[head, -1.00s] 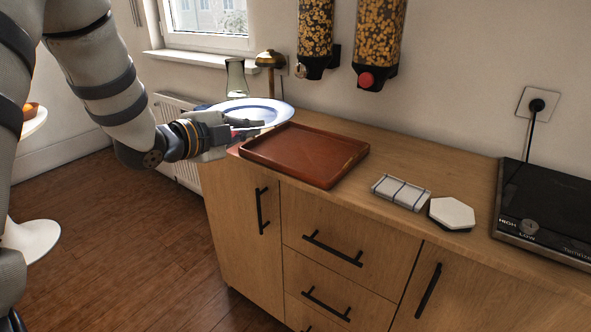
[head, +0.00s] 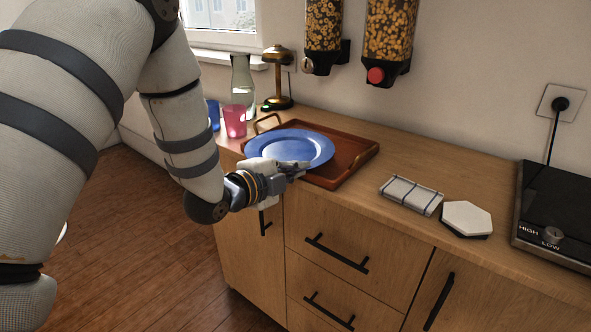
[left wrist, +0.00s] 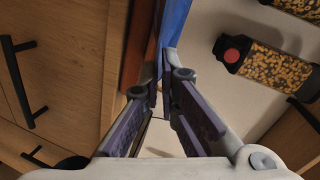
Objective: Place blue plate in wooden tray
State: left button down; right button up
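The blue plate (head: 290,146) is over the left and middle part of the wooden tray (head: 357,163), a reddish-brown tray with a raised rim and a handle. The plate looks nearly level; I cannot tell whether it touches the tray. My left gripper (head: 296,169) is at the plate's near edge, and its fingers are shut on the rim. In the left wrist view the plate shows as a blue strip (left wrist: 174,22) running up from between the fingertips (left wrist: 160,84). The plate hides much of the tray's floor. My right gripper is not in view.
A pink cup (head: 234,121), a blue cup (head: 213,114), a glass carafe (head: 242,86) and a brass lamp (head: 279,78) stand behind and left of the tray. A folded cloth (head: 411,195), a white hexagonal coaster (head: 467,217) and a hob (head: 556,215) lie to the right.

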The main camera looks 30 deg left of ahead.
pick_arm(q)
jog(key=shift+f, duration=0.15)
jog(key=c, duration=1.8)
grip_release()
